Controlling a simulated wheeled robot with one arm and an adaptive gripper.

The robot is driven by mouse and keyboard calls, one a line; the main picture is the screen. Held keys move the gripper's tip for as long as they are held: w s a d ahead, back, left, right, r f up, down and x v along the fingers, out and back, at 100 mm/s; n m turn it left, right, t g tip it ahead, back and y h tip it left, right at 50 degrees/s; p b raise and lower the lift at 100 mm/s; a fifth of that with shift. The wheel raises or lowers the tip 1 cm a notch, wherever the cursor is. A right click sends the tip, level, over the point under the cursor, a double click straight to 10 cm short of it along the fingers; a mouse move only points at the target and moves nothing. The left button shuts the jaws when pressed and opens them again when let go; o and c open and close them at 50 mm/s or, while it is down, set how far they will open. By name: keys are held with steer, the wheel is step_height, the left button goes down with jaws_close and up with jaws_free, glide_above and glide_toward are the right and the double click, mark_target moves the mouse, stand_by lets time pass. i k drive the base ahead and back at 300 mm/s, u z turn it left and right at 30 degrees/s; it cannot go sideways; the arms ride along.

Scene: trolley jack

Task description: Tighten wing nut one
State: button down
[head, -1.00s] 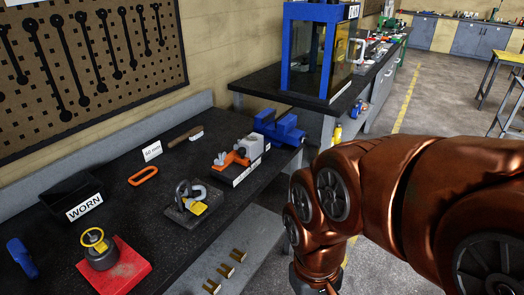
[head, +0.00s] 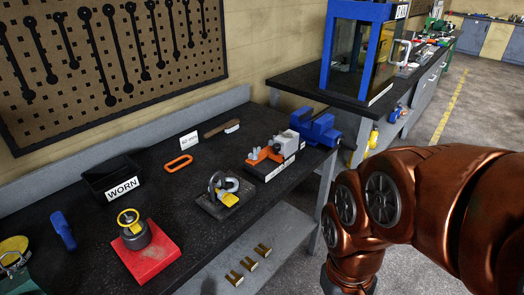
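I cannot make out a wing nut marked as one. Several small brass-coloured pieces (head: 250,265) sit on the grey lower shelf, too small to identify surely. A dark steel fixture with a ring and a yellow tag (head: 222,196) stands on the bench. A dark round piece with a yellow ring on top (head: 133,232) stands on a red plate (head: 165,255). My copper-coloured arm fills the right side, and its end runs out of the bottom edge. My gripper is not in view.
A blue-framed case (head: 365,12) stands on the farther bench. Grey floor is open at right.

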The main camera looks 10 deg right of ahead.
mark_target(251, 156)
steer(key=u, duration=0.5)
steer(key=k, duration=1.1)
steer(key=z, duration=0.05)
steer(key=i, duration=1.55)
steer(key=u, duration=0.85)
